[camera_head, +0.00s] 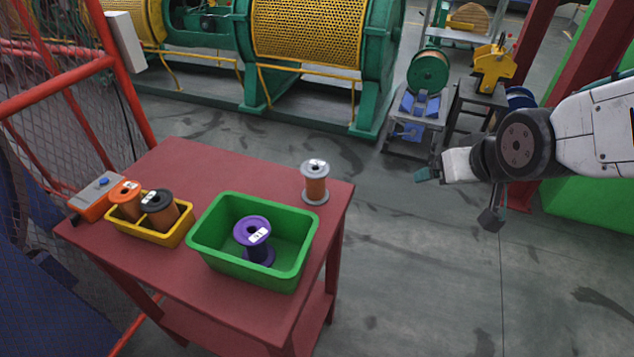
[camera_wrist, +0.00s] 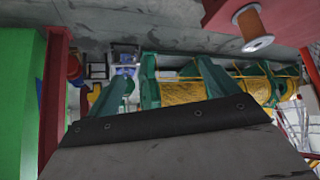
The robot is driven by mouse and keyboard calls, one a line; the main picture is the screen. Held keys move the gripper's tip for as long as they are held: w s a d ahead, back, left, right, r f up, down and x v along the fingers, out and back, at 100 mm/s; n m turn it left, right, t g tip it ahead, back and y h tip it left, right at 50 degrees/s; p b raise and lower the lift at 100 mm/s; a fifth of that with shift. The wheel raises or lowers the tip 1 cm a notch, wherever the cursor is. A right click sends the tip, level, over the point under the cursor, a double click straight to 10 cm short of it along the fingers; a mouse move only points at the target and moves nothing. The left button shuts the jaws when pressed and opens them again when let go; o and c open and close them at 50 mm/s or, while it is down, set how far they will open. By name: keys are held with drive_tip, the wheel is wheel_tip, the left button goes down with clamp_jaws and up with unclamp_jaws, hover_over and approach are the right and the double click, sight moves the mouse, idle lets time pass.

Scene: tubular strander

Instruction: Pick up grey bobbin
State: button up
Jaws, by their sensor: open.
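The grey bobbin (camera_head: 315,183), wound with copper-brown wire and bearing a white label on top, stands upright on the red table (camera_head: 180,165) near its back right corner. It also shows at the top right of the wrist view (camera_wrist: 251,27). My gripper (camera_head: 424,177) is in the air to the right of the table, apart from the bobbin. In the wrist view its two green fingers (camera_wrist: 165,88) are spread apart with nothing between them.
A green bin (camera_head: 205,263) holds a purple bobbin (camera_head: 253,238). A yellow bin (camera_head: 155,236) holds an orange bobbin (camera_head: 126,198) and a black bobbin (camera_head: 159,209). A control box (camera_head: 97,196) sits at the left edge. Table space around the grey bobbin is clear.

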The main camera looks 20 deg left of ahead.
drive_tip(key=w+a+f+n+t+y, duration=0.1)
drive_tip(key=w+a+f+n+y, duration=0.2)
drive_tip(key=a, duration=0.8)
drive_tip(key=n+t+y, duration=0.1)
drive_tip(key=y, duration=0.2)
approach(321, 174)
drive_tip(key=x, duration=0.5)
drive_tip(key=shift+a+f, duration=0.1)
drive_tip(key=shift+f, duration=0.1)
drive_tip(key=x, duration=0.7)
drive_tip(key=shift+w+a, duration=0.25)
drive_tip(key=c, duration=1.3)
